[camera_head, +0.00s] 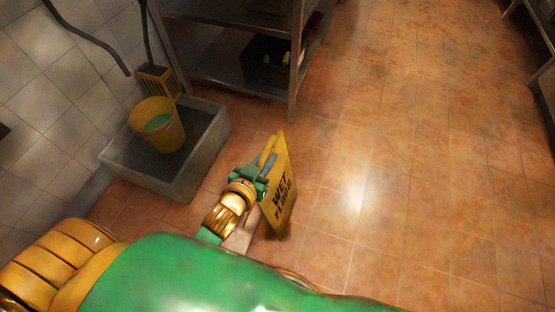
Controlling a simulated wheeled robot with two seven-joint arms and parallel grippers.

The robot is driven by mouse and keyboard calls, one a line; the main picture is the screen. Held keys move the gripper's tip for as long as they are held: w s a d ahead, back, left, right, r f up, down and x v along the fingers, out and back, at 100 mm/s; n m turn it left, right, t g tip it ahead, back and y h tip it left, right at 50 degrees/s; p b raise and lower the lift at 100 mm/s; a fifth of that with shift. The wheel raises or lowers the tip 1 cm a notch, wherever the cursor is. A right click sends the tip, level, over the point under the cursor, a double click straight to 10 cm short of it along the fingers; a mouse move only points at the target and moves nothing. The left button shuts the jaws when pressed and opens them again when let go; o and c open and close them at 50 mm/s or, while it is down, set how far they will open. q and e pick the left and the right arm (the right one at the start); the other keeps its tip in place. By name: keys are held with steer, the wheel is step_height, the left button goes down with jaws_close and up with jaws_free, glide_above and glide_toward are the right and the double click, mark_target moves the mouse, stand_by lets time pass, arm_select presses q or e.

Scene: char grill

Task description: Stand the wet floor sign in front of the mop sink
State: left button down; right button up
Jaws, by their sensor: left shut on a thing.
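The yellow wet floor sign (281,188) is upright in the camera_head view, right of the mop sink, with black "WET FLOOR" lettering on its face. My left gripper (264,172) is shut on the sign near its upper part. Whether the sign's lower edge touches the floor is hard to tell. The mop sink (203,150) is a low grey basin against the tiled wall at the left. A yellow bucket (170,137) stands in it, with something green inside. My right gripper is not in view.
A metal shelf rack (297,75) stands behind the sink, with a black bin (262,60) on its lower shelf. A yellow mop wringer (156,80) and a dark hose (88,38) are by the wall. The tiled floor (400,150) to the right is clear.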

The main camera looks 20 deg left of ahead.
mark_target(276, 151)
arm_select(q)
steer(key=w+f+b, duration=0.1)
steer(key=w, duration=0.1)
steer(key=w+f+b, duration=0.1)
steer(key=w+f, duration=0.1)
steer(key=shift+w+f+b, duration=0.2)
steer(key=shift+w+b, duration=0.1)
steer(key=shift+w, duration=0.1)
steer(key=shift+w+d+f+b, duration=0.1)
steer(key=shift+w+f+b, duration=0.55)
steer(key=shift+w+f, duration=0.25)
steer(key=f+b, duration=0.1)
steer(key=w+f+b, duration=0.1)
steer(key=f, duration=0.1)
steer(key=w+f+b, duration=0.1)
steer(key=f+b, duration=0.1)
steer(key=shift+f, duration=0.15)
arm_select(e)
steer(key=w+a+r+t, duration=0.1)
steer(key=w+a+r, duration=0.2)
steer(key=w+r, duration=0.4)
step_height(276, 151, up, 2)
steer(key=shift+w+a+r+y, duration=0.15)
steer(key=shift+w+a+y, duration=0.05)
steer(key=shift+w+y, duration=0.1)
arm_select(q)
steer(key=shift+f, duration=0.1)
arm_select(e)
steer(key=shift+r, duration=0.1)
